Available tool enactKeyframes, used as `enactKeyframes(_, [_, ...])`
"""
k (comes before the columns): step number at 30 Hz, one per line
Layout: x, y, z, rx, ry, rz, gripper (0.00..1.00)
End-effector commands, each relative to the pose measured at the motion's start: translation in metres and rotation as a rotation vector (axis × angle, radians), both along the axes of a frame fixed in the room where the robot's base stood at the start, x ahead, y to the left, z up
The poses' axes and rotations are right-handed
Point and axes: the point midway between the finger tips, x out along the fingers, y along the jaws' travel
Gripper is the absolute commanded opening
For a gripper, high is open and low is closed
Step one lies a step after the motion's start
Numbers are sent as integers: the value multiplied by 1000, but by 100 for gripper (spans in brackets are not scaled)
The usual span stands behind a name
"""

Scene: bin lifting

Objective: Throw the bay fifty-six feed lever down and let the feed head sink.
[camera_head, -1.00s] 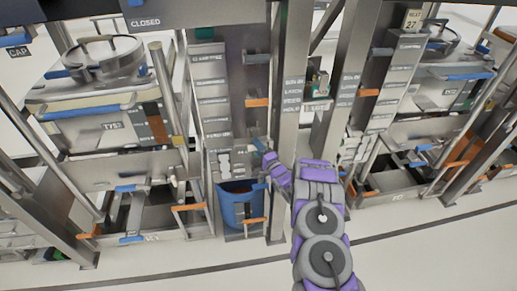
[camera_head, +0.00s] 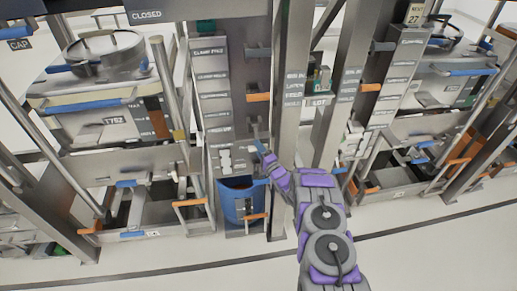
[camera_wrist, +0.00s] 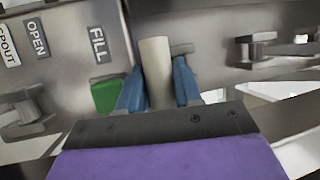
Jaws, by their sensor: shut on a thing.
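My purple gripper with blue fingers (camera_head: 262,148) reaches up to the lower part of a grey upright panel in the head view. In the wrist view my gripper (camera_wrist: 160,85) is shut on a pale cylindrical lever handle (camera_wrist: 156,70), one blue finger on each side. The handle stands out from a metal panel (camera_wrist: 70,60) beside a FILL label (camera_wrist: 98,44) and a green square (camera_wrist: 107,95). I cannot read a fifty-six bay number, and no feed head can be made out for certain.
An orange-handled lever (camera_head: 258,97) and a grey lever (camera_head: 257,53) are higher on the same panel. A blue bin (camera_head: 243,200) stands below. The floor in front is clear.

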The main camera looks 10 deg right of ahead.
Motion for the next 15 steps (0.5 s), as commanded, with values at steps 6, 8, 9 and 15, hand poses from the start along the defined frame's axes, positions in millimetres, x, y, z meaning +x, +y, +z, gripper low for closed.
enactKeyframes(6, [1, -1, -3, -1, 7, -2, 0])
enactKeyframes(8, [1, -1, -3, -1, 8, -2, 0])
enactKeyframes(9, [1, -1, -3, -1, 8, -3, 0])
enactKeyframes(15, [0, -1, -2, -1, 6, -2, 53])
